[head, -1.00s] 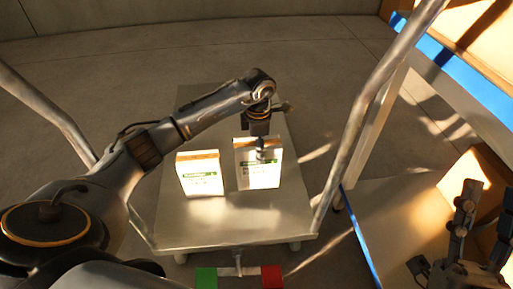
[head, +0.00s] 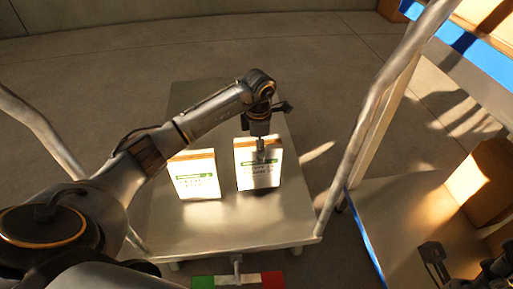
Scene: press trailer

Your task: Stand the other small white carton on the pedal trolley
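The pedal trolley (head: 225,228) has a flat grey metal deck, in the middle of the head view. One small white carton (head: 196,180) with a brown top edge and green stripe stands upright on the deck at left. The other small white carton (head: 244,176) is upright beside it, a gap between them. My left gripper (head: 260,155) is over this right carton, a finger against its printed face; its far finger is hidden. A dark shadow lies under this carton; whether it touches the deck is unclear. My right gripper (head: 463,268) is low at right, fingers apart and empty.
Metal rails of the trolley (head: 366,125) rise at both sides. A blue-edged table or shelf (head: 468,62) stands at right, with a brown box (head: 484,183) on its lower level. The deck's front part is clear. A green, white and red plate (head: 238,281) is at the front.

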